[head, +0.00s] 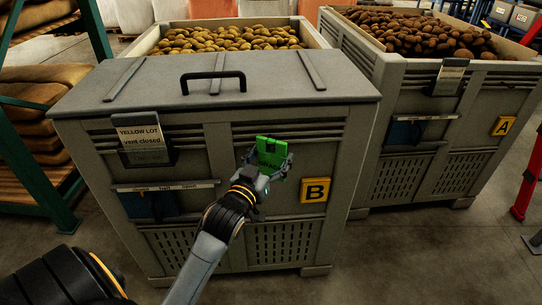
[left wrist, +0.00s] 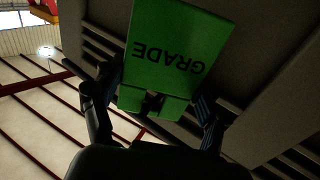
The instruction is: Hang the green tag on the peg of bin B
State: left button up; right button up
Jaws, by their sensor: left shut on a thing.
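The green tag (head: 271,153) is held in my left gripper (head: 268,170), in front of the upper front wall of bin B (head: 225,140). In the left wrist view the tag (left wrist: 180,48) reads "GRADE" upside down, between the two fingers (left wrist: 155,105). The yellow B sign (head: 315,190) is just right of and below the gripper. I cannot make out the peg; the tag and gripper may cover it. I cannot tell whether the tag touches the bin. My right gripper is not in view.
A grey lid (head: 215,82) with a black handle covers the front of bin B, with potatoes (head: 230,38) behind it. A "YELLOW LOT vent closed" card (head: 141,136) hangs at left. Bin A (head: 430,130) stands right. A green rack (head: 45,175) is left, a red post (head: 528,180) far right.

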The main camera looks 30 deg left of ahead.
pick_arm(q)
jog(key=o, duration=1.2)
jog(key=s+d, duration=0.1)
jog(key=s, duration=1)
jog(key=shift+s+d+f, duration=0.15)
jog(key=shift+s+d, duration=0.25)
